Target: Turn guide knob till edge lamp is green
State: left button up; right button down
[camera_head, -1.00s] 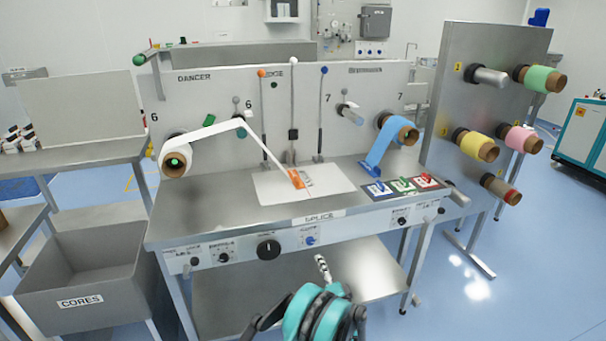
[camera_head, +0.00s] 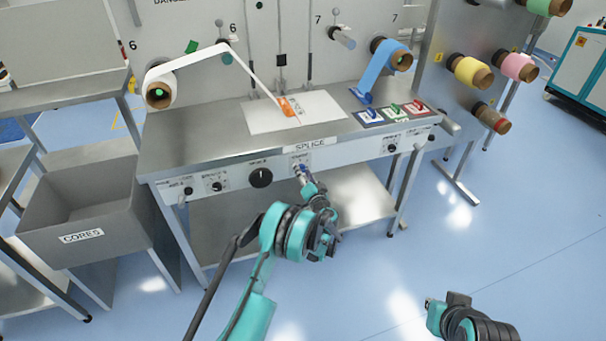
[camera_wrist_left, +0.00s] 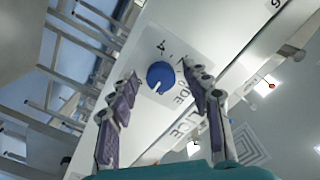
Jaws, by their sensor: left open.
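The blue guide knob (camera_wrist_left: 160,77) with a white pointer mark shows in the left wrist view, on a pale panel with partly readable lettering. My left gripper (camera_wrist_left: 160,74) is open, one finger on either side of the knob in that view; I see no finger contact. In the head view my left gripper (camera_head: 303,175) is at the bench's front panel and mostly hides the knob. A small dark round spot (camera_head: 260,5) at the top edge may be the edge lamp; its colour is too small to tell.
A large black knob (camera_head: 260,177) and smaller knobs sit left of the gripper on the same panel. The white web (camera_head: 255,75) runs from its roll to the splice plate (camera_head: 325,110). A grey cores bin (camera_head: 80,205) stands left. Floor at right is clear.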

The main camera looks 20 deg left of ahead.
pick_arm(q)
grip_shut()
jog(key=shift+m, duration=0.3)
jog(key=shift+m, duration=2.6)
grip_release()
